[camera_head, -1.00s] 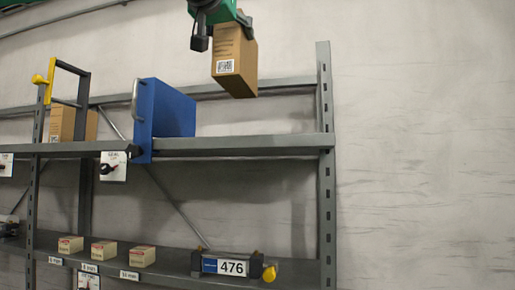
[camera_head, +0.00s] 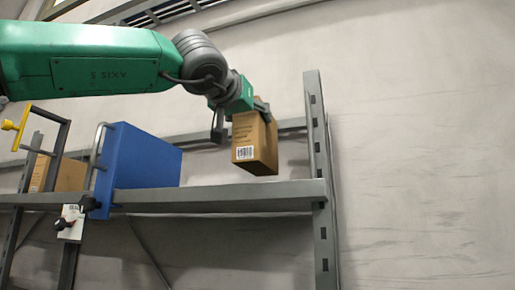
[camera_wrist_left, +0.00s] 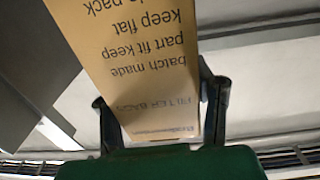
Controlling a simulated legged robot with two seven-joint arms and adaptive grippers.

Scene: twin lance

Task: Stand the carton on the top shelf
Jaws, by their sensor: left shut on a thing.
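The brown carton (camera_head: 256,146) is held upright, slightly tilted in the picture, just above the right part of the top shelf (camera_head: 225,196). A barcode label shows on its lower front. My left gripper (camera_head: 250,108) is shut on the carton's upper end from above. In the left wrist view the carton (camera_wrist_left: 135,60) with printed text lies between the two dark fingers of my left gripper (camera_wrist_left: 163,110). The carton's bottom looks a little above the shelf; exact contact is hard to tell. My right gripper is not in view.
A blue panel box (camera_head: 145,158) with a grey handle stands on the shelf left of the carton. A grey upright post (camera_head: 320,170) bounds the shelf at right.

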